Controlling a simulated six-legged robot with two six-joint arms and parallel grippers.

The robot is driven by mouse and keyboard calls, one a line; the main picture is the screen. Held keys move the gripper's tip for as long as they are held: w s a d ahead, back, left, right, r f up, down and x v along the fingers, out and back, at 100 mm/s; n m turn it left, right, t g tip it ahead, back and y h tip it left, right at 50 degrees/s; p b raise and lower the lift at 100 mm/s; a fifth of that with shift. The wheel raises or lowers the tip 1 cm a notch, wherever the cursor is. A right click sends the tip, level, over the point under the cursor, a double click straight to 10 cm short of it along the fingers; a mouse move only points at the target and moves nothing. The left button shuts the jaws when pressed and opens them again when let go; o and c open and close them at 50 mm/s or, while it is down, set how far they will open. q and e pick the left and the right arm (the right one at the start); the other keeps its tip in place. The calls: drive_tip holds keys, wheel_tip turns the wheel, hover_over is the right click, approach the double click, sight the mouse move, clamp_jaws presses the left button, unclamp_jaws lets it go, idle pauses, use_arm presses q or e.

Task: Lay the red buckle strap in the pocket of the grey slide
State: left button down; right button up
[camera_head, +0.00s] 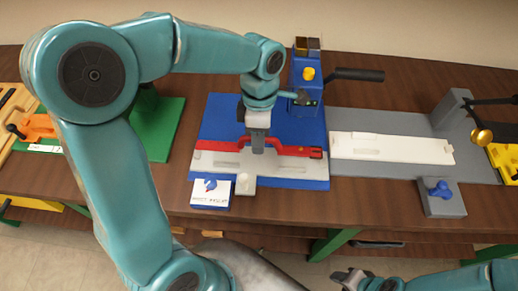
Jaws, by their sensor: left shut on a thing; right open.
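The red buckle strap (298,150) lies lengthwise across the blue fixture, with its darker buckle end at the right. My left gripper (258,149) points down at the strap's middle, is shut on it and hides that part. The light grey slide (245,182) is directly below and in front of the strap, on the blue base. I cannot tell whether the strap is in the slide's pocket or just above it. My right gripper (366,281) is open and empty at the bottom edge, in front of the table and away from the strap.
A blue block (305,75) with a black handle stands behind the slide. To the right, a grey fixture (375,120) holds a long white piece (390,148). A green fixture (165,125) is partly behind my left arm.

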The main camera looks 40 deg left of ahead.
use_arm(q)
wheel_tip(320, 180, down, 5)
drive_tip(key=shift+w+d+r, duration=0.1)
drive_tip(key=shift+w+r, duration=0.05)
drive_tip(key=shift+r, duration=0.05)
drive_tip(key=shift+f, duration=0.45)
drive_tip(key=shift+w, duration=0.1)
drive_tip(key=shift+f, duration=0.1)
drive_tip(key=c, duration=1)
unclamp_jaws()
